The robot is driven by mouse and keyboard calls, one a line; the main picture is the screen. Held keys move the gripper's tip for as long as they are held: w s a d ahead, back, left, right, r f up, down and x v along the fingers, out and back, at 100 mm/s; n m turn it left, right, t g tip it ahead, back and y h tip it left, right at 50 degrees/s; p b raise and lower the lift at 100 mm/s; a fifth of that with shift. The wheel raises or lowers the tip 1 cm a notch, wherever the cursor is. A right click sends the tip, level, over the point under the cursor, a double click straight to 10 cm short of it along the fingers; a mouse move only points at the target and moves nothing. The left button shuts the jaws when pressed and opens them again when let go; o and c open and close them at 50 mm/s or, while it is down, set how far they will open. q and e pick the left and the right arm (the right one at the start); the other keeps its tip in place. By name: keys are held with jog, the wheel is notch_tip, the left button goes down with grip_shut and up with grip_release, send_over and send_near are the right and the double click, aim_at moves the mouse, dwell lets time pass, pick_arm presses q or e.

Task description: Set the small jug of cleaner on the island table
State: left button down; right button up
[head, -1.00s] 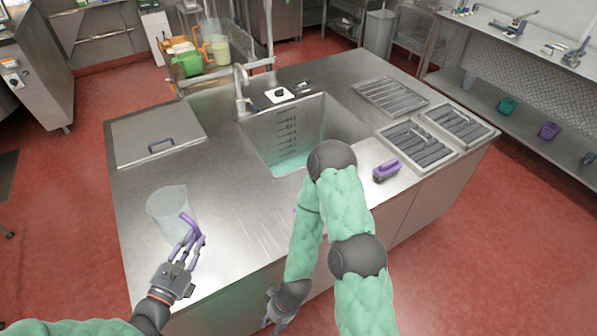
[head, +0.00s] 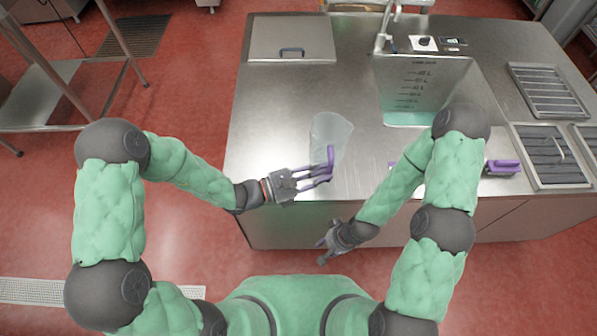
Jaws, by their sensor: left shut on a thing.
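The small jug (head: 327,133) is a translucent pale vessel with a purple handle. It is at the front left part of the steel island table (head: 265,130), slightly tilted in the picture. I cannot tell whether its base touches the top. My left gripper (head: 328,172) is shut on the jug's handle, on its near side. Whether the jug holds cleaner cannot be seen. My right gripper (head: 324,252) hangs low in front of the table, away from the jug. Its fingers are too small and dark to tell open from shut.
A flat lid (head: 310,35) lies at the back left. A purple-handled brush (head: 503,168) and grates (head: 548,90) are at the right. Bare steel surrounds the jug.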

pick_arm(q)
jog(key=shift+w+a+f+b, duration=0.75)
jog(key=shift+w+a+f, duration=0.35)
jog(key=shift+f, duration=0.7)
jog(key=shift+w+a+f+b, duration=0.9)
jog(key=shift+a+f, duration=0.35)
jog(key=shift+f, duration=0.6)
jog(key=shift+w+a+f+b, duration=0.65)
jog(key=shift+w+a+f, duration=0.45)
jog(key=shift+f, duration=0.7)
jog(key=shift+f, duration=0.2)
jog(key=c, duration=1.1)
grip_release()
jog(key=shift+s, duration=0.1)
